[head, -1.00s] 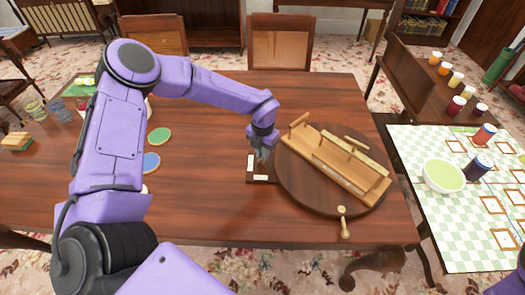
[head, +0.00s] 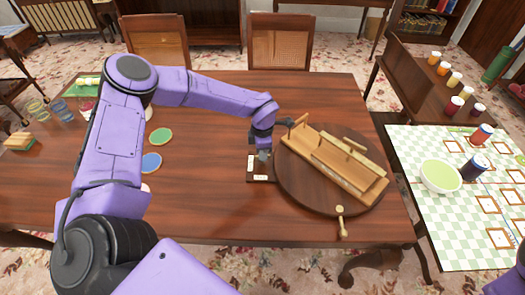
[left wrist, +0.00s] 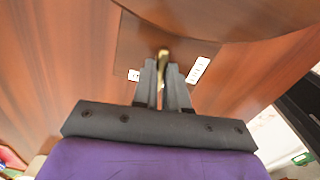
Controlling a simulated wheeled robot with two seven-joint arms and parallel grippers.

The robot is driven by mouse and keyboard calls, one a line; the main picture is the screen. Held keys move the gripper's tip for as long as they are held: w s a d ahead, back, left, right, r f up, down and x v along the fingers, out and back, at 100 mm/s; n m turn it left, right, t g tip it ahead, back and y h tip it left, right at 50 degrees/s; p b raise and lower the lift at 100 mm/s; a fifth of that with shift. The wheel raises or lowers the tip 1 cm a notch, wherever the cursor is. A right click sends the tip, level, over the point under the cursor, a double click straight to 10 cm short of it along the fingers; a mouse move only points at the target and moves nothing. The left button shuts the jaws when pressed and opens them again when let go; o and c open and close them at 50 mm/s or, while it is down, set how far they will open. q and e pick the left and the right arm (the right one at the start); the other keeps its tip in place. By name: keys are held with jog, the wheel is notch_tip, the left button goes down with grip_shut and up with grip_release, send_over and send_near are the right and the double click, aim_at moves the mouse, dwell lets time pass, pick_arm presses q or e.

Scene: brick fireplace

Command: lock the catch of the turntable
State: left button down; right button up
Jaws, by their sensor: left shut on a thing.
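The turntable (head: 310,203) is a round dark wooden disc on the table, and its edge shows at the top of the left wrist view (left wrist: 220,15). Beside its left edge lies a dark catch plate (head: 251,178) with two white labels; the plate also shows in the left wrist view (left wrist: 140,48). A small brass catch lever (left wrist: 164,54) stands between my left fingertips. My left gripper (head: 262,160) is shut on this lever, with its fingers (left wrist: 163,72) hiding the lower part. The lever is hidden in the head view. My right gripper is out of view.
A long wooden rack (head: 340,175) sits on the turntable. A pale wooden knobbed piece (head: 341,221) is at its front edge. Green (head: 161,136) and blue (head: 151,162) discs lie to the left. A checked side table (head: 430,220) with a bowl (head: 440,176) stands right.

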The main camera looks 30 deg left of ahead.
pick_arm(q)
jog(key=shift+w+m, duration=0.1)
jog(key=shift+m, duration=0.7)
jog(key=c, duration=1.2)
grip_release()
jog(key=shift+o, duration=0.2)
notch_tip(320, 180, up, 11)
jog(key=b, duration=0.1)
jog(key=shift+f, duration=0.2)
jog(key=shift+r, duration=0.1)
